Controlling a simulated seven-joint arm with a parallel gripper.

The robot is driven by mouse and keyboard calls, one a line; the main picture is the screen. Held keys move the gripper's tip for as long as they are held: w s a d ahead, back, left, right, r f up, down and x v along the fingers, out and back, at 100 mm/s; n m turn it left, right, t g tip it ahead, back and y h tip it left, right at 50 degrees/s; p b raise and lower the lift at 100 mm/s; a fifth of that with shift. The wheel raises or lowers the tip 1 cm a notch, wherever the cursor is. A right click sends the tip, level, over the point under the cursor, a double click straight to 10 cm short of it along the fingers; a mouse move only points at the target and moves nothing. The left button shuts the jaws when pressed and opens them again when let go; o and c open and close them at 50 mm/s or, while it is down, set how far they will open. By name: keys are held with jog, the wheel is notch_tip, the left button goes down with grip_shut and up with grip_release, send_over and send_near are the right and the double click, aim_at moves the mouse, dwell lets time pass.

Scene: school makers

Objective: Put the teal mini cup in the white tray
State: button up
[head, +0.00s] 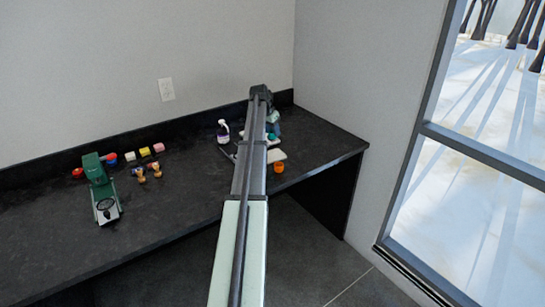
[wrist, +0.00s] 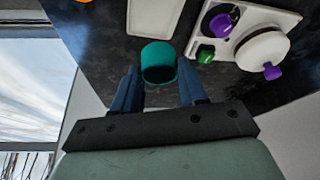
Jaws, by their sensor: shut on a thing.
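The teal mini cup (wrist: 158,62) is between the blue fingertips of my gripper (wrist: 158,88) in the wrist view. The gripper is shut on it. The cup's open mouth shows, and the inside looks empty. The white tray (wrist: 155,18) lies just beyond the cup in the wrist view, apart from it in the picture, cut off by the top edge. In the head view a white tray (head: 276,155) shows just right of my arm.
A white holder (wrist: 285,20) with purple and green pieces and a round white item stands beside the tray. An orange cup (head: 278,168) sits near the front edge. A spray bottle (head: 223,132) stands left of my arm. A green press (head: 100,188) and small blocks are far left.

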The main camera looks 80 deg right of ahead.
jog(key=shift+f, duration=4.95)
jog(key=shift+f, duration=0.1)
jog(key=o, duration=1.1)
jog(key=v, duration=1.2)
jog(key=shift+w+a, duration=0.1)
jog(key=shift+w, duration=0.05)
